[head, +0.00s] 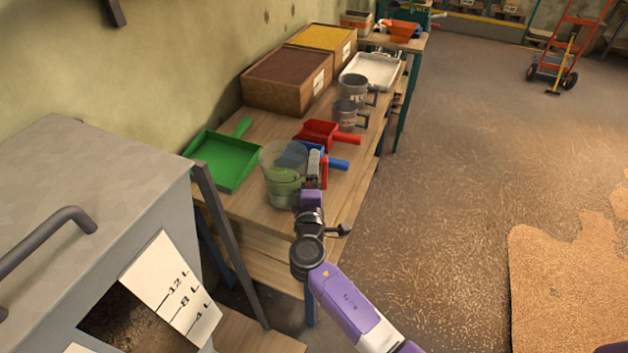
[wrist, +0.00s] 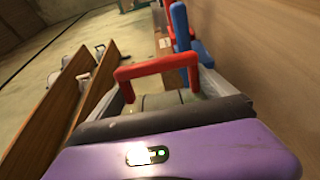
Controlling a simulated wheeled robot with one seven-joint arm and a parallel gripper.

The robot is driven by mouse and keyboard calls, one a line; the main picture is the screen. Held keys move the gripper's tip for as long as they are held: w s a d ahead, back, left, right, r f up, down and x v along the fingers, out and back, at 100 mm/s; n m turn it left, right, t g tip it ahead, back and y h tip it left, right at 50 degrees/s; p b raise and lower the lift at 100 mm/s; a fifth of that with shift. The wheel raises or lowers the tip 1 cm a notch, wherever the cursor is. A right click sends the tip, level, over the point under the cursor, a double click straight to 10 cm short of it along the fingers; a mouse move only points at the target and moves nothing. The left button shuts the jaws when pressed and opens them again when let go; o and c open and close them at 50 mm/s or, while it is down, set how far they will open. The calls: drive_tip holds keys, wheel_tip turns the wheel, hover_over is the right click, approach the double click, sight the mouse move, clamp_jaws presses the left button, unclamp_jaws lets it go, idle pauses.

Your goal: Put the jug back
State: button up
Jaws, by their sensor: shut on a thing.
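The clear jug (head: 268,162) is near the front end of the wooden workbench, with a green patch showing low in it. Its red handle (head: 324,172) faces right. My gripper (head: 314,170) is shut on the jug at this handle side. The jug looks about upright. I cannot tell whether its base touches the bench.
The bench (head: 258,208) also holds a green scoop (head: 228,165), a blue scoop (head: 338,163), a red scoop (head: 320,132), grey metal jugs (head: 352,90), a white tray (head: 385,68) and wooden boxes (head: 290,82). A grey machine (head: 90,180) stands at left.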

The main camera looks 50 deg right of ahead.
drive_tip(key=shift+f, duration=0.75)
drive_tip(key=shift+f+b, duration=0.2)
drive_tip(key=shift+b, duration=0.1)
drive_tip(key=o, duration=1.7)
drive_tip(key=shift+o, duration=0.2)
drive_tip(key=shift+r+p, duration=0.2)
drive_tip(key=shift+p, duration=0.15)
drive_tip(key=b+v, duration=0.2)
drive_tip(key=v, duration=1)
drive_tip(key=shift+f, duration=0.1)
